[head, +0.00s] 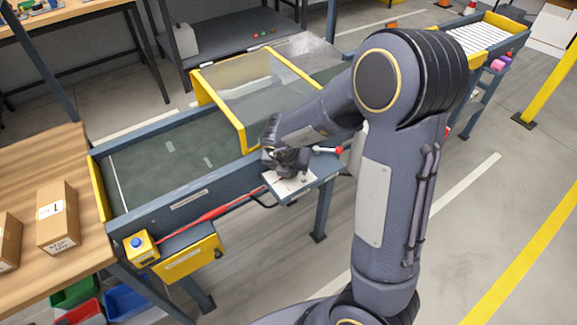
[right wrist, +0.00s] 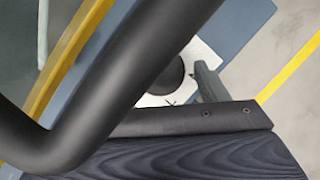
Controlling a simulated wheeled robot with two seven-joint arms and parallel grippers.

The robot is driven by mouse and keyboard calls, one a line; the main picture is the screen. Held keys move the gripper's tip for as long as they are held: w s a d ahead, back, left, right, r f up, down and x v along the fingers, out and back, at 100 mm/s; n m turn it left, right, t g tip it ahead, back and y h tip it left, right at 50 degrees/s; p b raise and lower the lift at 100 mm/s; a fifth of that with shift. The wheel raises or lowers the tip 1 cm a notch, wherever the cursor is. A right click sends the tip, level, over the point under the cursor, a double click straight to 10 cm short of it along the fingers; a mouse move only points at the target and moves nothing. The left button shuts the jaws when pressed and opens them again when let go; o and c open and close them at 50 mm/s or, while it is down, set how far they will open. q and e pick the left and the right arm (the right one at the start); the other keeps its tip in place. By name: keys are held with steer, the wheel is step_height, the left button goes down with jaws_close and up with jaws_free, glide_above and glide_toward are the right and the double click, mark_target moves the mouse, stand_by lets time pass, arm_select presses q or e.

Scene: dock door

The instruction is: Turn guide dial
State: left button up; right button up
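The guide dial is a dark round knob (right wrist: 172,76) on a white plate, partly hidden behind a thick dark curved bar in the right wrist view. In the head view the white plate (head: 291,187) lies on a small blue-grey shelf at the conveyor's side, and my right gripper (head: 284,164) is right over it, hiding the dial. One grey finger (right wrist: 208,82) shows just right of the knob. The other finger is hidden, so I cannot tell whether the gripper touches or grips the dial. My left gripper is not in view.
The conveyor (head: 165,155) runs behind the shelf, with a yellow-framed clear guard (head: 240,85) over it. A red-tipped lever (head: 338,150) sits close right of my gripper. A red bar (head: 225,208) runs along the conveyor's front. Boxes (head: 58,215) stand on the wooden table at left.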

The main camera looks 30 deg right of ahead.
steer(key=c, duration=0.8)
steer(key=shift+s+d+r+n+p, duration=0.1)
steer(key=shift+r+n+p, duration=0.05)
steer(key=shift+n+p, duration=0.7)
steer(key=n+y+p, duration=0.1)
steer(key=n+p, duration=0.2)
steer(key=p, duration=0.1)
steer(key=n+y+p, duration=0.1)
steer(key=n+p, duration=0.2)
steer(key=p, duration=0.1)
steer(key=n+y+p, duration=0.2)
steer(key=n+p, duration=0.2)
steer(key=shift+d+r+t, duration=0.1)
steer(key=shift+d+t, duration=0.25)
steer(key=shift+t, duration=0.05)
steer(key=shift+f+n+y+p, duration=0.2)
steer(key=shift+n+y+p, duration=0.4)
steer(key=shift+n+p, duration=0.95)
